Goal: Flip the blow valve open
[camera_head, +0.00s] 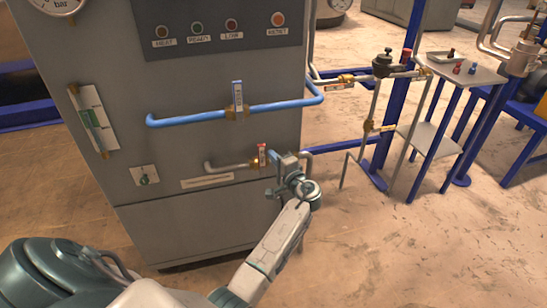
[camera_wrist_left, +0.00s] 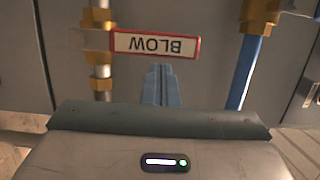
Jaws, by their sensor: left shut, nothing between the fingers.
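The blow valve's handle (camera_head: 262,156) is a small white plate with a red edge on a short grey pipe low on the cabinet front. It stands upright, crosswise to the pipe. In the left wrist view the handle (camera_wrist_left: 155,45) reads BLOW upside down and reaches sideways from the brass valve body (camera_wrist_left: 98,18). My left gripper (camera_head: 272,156) is just right of the handle, shut and empty. In the left wrist view its fingertips (camera_wrist_left: 160,72) are close to the handle's plate; I cannot tell whether they touch. My right gripper is out of view.
A blue pipe (camera_head: 190,117) with another valve handle (camera_head: 237,95) runs above. The grey cabinet (camera_head: 200,225) is close behind the valve. A blue-legged stand (camera_head: 455,72) and pipework are at right. Floor between them is open.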

